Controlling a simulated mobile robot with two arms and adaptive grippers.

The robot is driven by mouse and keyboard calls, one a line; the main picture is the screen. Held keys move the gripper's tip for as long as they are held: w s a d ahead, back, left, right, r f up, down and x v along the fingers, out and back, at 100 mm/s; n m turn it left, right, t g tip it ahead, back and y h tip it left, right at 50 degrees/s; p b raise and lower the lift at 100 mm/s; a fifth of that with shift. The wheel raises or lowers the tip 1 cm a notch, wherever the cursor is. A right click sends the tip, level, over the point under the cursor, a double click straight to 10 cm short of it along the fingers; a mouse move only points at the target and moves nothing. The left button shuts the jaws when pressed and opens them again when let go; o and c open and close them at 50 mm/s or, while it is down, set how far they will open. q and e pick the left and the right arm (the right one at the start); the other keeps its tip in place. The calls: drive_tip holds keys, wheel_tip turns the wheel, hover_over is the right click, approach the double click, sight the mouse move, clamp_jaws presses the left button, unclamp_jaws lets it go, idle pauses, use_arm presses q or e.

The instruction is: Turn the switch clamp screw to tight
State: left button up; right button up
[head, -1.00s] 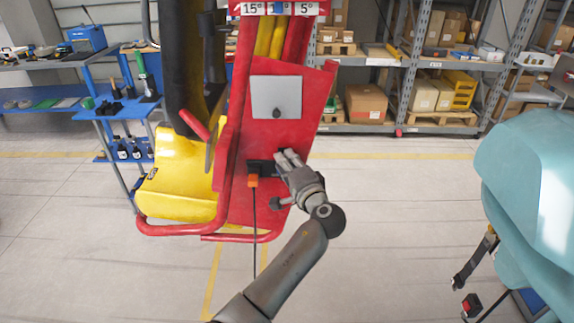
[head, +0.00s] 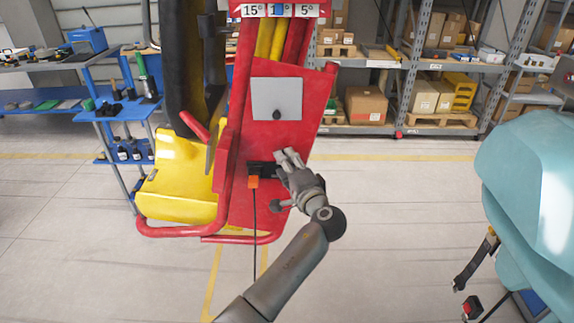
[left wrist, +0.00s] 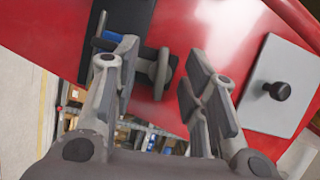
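The switch clamp is a black bracket (head: 262,168) on the red panel (head: 262,130) of the coaster car. An orange part (head: 253,182) with a hanging black cable is at its left end. My left gripper (head: 284,156) is at the clamp's right side. Contact is unclear. My right gripper is not in view.
A grey plate (head: 276,98) with a black knob is above the clamp and shows in the left wrist view (left wrist: 278,75). A dark knob (head: 278,205) is below my left gripper. Red tube rails (head: 180,231) edge the car. A teal seat (head: 530,180) is at right.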

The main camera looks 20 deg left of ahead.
use_arm(q)
drive_tip(key=v, duration=0.7)
drive_tip(key=shift+s+d+f, duration=0.1)
drive_tip(key=shift+d, duration=0.05)
